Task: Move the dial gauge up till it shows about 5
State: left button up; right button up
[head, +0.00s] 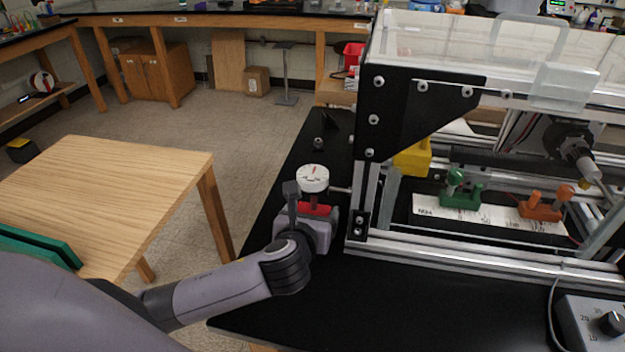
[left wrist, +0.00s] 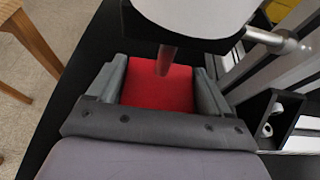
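The dial gauge (head: 313,178) has a round white face with a small red needle. It stands at the left end of the extrusion frame, and a thin rod runs from it to the frame post. Its numbers are too small to read. Below the face is a red block (head: 316,210). My left gripper (head: 312,213) has its fingers on both sides of this block. In the left wrist view the red block (left wrist: 160,88) fills the space between the fingers, and the gauge's white body (left wrist: 190,15) is above it, face hidden. My right gripper is not in view.
The extrusion frame (head: 450,255) stands right of the gauge, with a green clamp (head: 460,195), an orange clamp (head: 545,205) and a white scale (head: 490,214) inside. A control box (head: 595,322) lies front right. A wooden table (head: 110,195) is at left.

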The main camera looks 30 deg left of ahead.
pick_arm(q)
jog(key=shift+o, duration=1.4)
jog(key=shift+f, duration=0.1)
jog(key=shift+v, duration=3.6)
